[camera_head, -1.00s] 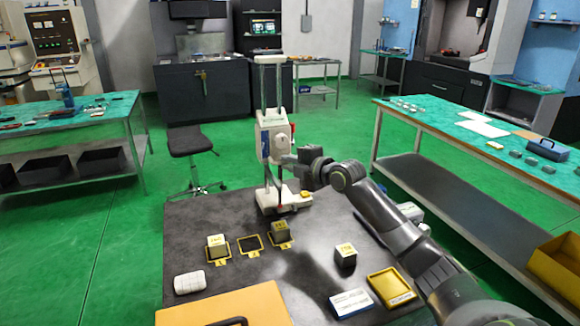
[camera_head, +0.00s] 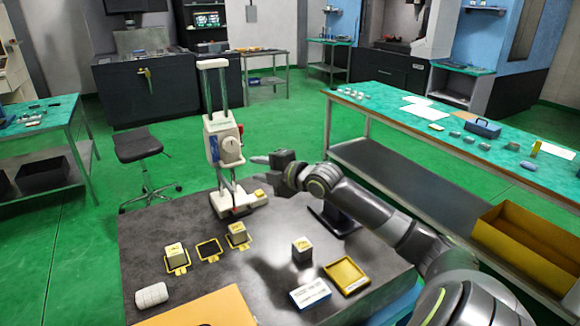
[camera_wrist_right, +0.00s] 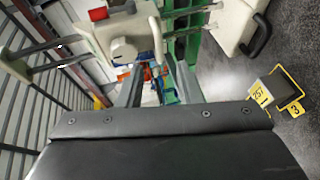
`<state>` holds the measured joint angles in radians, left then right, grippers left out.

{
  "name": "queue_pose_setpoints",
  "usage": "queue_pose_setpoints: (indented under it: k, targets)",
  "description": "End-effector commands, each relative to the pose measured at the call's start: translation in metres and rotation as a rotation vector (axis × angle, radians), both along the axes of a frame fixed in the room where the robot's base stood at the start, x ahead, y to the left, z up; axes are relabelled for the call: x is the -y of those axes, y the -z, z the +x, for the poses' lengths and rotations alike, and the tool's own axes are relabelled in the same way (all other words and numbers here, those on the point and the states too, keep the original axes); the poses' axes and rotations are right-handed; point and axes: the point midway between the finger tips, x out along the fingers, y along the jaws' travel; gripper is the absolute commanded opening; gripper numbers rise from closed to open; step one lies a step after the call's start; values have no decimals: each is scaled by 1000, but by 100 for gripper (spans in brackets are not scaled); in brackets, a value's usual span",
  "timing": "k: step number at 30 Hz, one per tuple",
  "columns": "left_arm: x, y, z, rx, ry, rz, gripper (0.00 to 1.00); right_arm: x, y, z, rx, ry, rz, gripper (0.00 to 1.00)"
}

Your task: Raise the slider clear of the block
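The white slider (camera_head: 222,138) sits partway up two upright metal columns above a white base (camera_head: 232,202). It has a round knob and a small red part on its right side. My right gripper (camera_head: 258,159) is just right of the slider, pointing at it, with a small gap between them. In the right wrist view the slider (camera_wrist_right: 118,38) is ahead of my right gripper (camera_wrist_right: 158,88), whose two fingers are apart with nothing between them. I cannot tell a block under the slider from the base. My left gripper is not in view.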

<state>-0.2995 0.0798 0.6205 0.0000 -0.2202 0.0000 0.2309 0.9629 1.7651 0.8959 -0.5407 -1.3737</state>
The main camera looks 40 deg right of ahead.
Motion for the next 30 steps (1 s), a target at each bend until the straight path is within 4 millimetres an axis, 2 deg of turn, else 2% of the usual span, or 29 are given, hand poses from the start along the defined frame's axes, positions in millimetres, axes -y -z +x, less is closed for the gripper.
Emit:
queue_pose_setpoints:
  k: [1, 9, 16, 24, 30]
  targets:
    - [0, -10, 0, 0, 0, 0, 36, 2, -6, -9, -4, 0, -6, 32]
    - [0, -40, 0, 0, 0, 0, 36, 7, -15, -46, -6, -2, -3, 32]
    - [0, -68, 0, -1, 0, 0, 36, 11, -20, -71, -5, -2, -1, 32]
    - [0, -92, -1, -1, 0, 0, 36, 15, -22, -91, -2, 0, 0, 32]
    - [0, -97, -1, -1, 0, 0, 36, 16, -22, -97, 0, -1, -1, 32]
